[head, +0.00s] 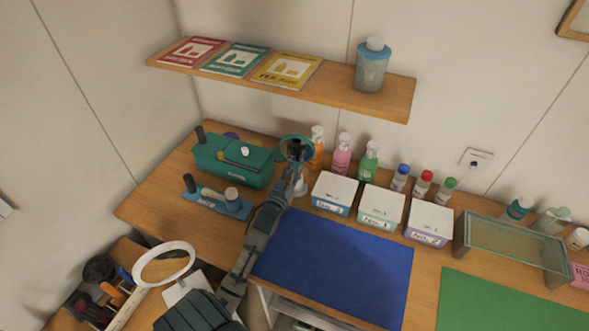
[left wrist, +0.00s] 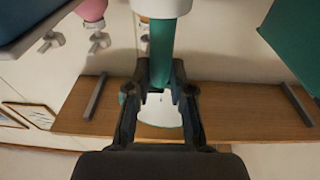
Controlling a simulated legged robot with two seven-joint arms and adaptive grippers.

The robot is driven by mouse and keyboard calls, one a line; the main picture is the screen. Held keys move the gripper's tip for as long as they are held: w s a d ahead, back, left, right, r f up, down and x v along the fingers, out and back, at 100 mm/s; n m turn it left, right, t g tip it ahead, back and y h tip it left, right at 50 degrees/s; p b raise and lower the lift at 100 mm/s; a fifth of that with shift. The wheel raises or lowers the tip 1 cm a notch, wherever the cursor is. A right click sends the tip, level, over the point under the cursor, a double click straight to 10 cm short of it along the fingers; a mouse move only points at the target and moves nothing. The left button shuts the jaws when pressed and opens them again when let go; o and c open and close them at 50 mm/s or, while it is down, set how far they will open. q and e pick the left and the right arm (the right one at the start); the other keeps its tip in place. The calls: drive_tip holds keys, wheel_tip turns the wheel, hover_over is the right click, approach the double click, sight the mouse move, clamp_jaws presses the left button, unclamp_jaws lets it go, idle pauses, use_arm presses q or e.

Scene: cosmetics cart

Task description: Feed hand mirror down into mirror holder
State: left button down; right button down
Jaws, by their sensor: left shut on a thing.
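The hand mirror, with a teal rim and handle (head: 284,150), is held upright by my left gripper (head: 298,152) near the back of the desk. In the left wrist view, which shows the scene upside down, the fingers (left wrist: 161,80) are shut on the teal handle (left wrist: 161,45), and the mirror head (left wrist: 160,132) shows beyond them. The white mirror holder (head: 300,188) stands directly under the gripper; it also shows in the left wrist view (left wrist: 162,7). The handle's lower end meets the holder's top; how deep it sits is hidden. My right gripper is out of view.
A teal case (head: 232,162) stands left of the holder. Spray bottles (head: 342,155) and lidded boxes (head: 334,192) stand close on its right. A wall shelf (head: 330,93) hangs above. The blue mat (head: 335,265) in front is clear.

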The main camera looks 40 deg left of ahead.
use_arm(q)
drive_tip(key=c, duration=0.9)
unclamp_jaws()
drive_tip(key=shift+c, duration=0.2)
